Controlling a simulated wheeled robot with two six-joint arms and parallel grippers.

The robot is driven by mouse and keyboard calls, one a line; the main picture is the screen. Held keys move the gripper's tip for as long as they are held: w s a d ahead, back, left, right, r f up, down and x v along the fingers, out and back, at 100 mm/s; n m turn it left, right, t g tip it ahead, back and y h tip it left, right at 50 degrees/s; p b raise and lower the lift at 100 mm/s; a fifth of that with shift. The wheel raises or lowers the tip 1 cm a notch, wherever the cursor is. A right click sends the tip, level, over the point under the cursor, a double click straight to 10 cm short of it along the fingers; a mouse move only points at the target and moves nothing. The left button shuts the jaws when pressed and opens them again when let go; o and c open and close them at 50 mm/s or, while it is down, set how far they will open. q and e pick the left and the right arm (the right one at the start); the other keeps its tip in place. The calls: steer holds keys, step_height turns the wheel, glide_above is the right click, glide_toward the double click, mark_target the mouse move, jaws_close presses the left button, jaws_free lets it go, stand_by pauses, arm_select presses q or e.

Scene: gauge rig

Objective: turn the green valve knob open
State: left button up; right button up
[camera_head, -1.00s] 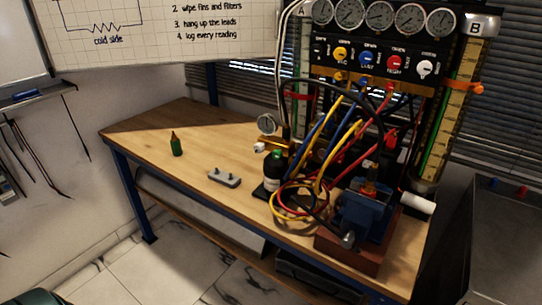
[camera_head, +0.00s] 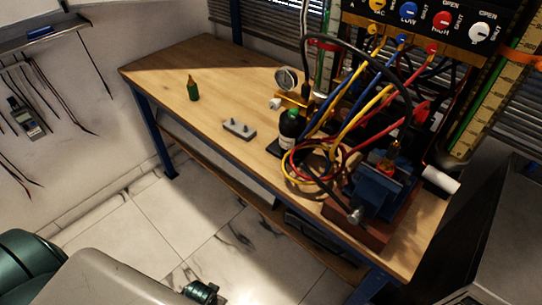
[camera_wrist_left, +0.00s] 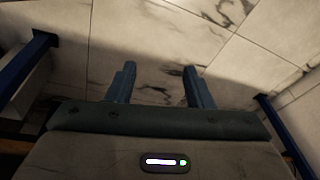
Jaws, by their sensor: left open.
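I cannot make out a green valve knob for certain. A dark bottle (camera_head: 291,130) with a green top (camera_head: 293,114) stands on the bench beside the coiled hoses. The gauge rig's panel at the upper right carries yellow (camera_head: 377,4), blue (camera_head: 408,10), red (camera_head: 442,19) and white (camera_head: 479,32) knobs. My left gripper (camera_wrist_left: 159,85) is open and empty in the left wrist view, above the tiled floor and away from the rig. My right gripper is not in view.
The wooden bench (camera_head: 215,70) has clear room at its left. It holds a small green bottle (camera_head: 193,90), a grey block (camera_head: 239,129), a small gauge (camera_head: 287,79) and a blue vise (camera_head: 377,190). Yellow, blue and red hoses (camera_head: 345,125) crowd the rig's front.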

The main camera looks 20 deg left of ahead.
mark_target(291, 116)
arm_select(q)
steer(key=w+d+r+m+t+h+p, duration=0.1)
steer(key=w+r+p, duration=0.15)
steer(key=r, duration=0.75)
steer(key=w+d+r+t+p, duration=0.1)
steer(key=w+d+r, duration=0.15)
steer(key=r, duration=0.75)
steer(key=w+d+r+m+t+h+p, duration=0.1)
steer(key=w+r, duration=0.2)
steer(key=r, duration=0.7)
steer(key=w+d+r+m+t+h+p, duration=0.1)
steer(key=w+d+r+m+t+h, duration=0.2)
steer(key=w+r+t, duration=1.35)
steer(key=w+r+g+p, duration=0.1)
steer(key=w, duration=0.3)
steer(key=w+d+r+g, duration=0.1)
steer(key=w+g, duration=0.1)
steer(key=w, duration=0.3)
steer(key=w+d+r+g+h+p, duration=0.1)
steer(key=w, duration=0.3)
steer(key=shift+w+d+r+n+g+p, duration=0.1)
steer(key=shift+w+d+n+g+p, duration=0.05)
steer(key=shift+w+n+g+p, duration=0.15)
steer(key=shift+w+d, duration=0.15)
steer(key=shift+w, duration=0.25)
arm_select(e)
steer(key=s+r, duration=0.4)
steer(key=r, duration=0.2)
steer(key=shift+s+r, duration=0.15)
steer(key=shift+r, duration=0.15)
